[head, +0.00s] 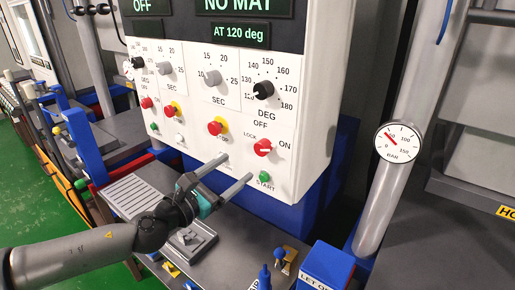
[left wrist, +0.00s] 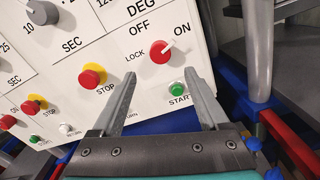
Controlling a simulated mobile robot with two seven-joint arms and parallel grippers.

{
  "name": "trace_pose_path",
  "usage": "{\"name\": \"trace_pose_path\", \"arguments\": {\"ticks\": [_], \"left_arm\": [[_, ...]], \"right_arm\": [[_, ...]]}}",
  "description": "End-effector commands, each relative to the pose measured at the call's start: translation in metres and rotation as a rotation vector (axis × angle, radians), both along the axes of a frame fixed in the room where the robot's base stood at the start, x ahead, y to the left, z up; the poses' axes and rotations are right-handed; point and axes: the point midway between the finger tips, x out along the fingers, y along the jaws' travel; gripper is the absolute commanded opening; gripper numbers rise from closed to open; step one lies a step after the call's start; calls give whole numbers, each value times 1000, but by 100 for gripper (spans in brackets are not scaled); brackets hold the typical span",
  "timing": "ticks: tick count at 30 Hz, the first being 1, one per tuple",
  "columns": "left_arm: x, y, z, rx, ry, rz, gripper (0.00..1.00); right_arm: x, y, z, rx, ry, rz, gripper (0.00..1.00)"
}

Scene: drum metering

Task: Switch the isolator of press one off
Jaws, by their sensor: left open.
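The isolator knob (head: 263,147) is a red rotary knob on the white panel, with OFF above it, ON to its right and LOCK to its left. It also shows in the left wrist view (left wrist: 160,51), where its pale mark points up and right, towards ON. A second red knob (head: 147,103) with an ON label sits on the panel's left part; I cannot read which press each belongs to. My left gripper (head: 236,168) is open and empty, below and left of the right-hand knob. In the left wrist view its fingertips (left wrist: 160,75) lie below the knob, apart from it.
A green START button (head: 264,177) is just below the knob. A red STOP button (head: 216,127) on a yellow base is to its left. A grey pipe with a gauge (head: 398,143) stands right of the panel. A grey bench (head: 235,240) lies below.

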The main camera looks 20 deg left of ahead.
Motion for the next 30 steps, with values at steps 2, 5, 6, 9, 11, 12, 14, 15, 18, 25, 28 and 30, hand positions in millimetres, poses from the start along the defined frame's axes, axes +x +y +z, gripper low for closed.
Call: {"name": "trace_pose_path", "arguments": {"ticks": [2,5,6,9,11,12,14,15,18,25,28,30], "left_arm": [[12,-4,2,-4,-1,1,78],[25,-10,3,-2,-4,0,78],[31,-11,2,-4,-1,1,78],[46,-17,2,-2,-2,0,78],[55,-20,2,-2,-2,0,78],[60,-22,1,-2,-3,0,78],[68,-25,1,-1,-2,0,78],[73,-27,1,-2,-1,-1,78],[82,-30,0,-1,-1,1,78],[92,-33,-1,0,1,0,78],[93,-34,-1,0,1,-1,78],[93,-34,-1,0,1,-1,78]], "right_arm": [[0,0,5,0,-1,0,0],[1,0,8,0,-1,1,0],[1,0,9,0,-1,1,0],[1,-1,12,-1,-1,1,0],[1,-2,12,-2,-1,2,0],[1,-2,13,-3,-2,2,0],[1,-3,14,-3,-1,2,0],[1,-3,14,-4,-1,3,0],[1,-3,14,-4,-1,2,0],[1,-3,14,-4,-1,2,0],[1,-3,14,-4,-1,2,0],[1,-3,14,-4,-1,2,0]]}}
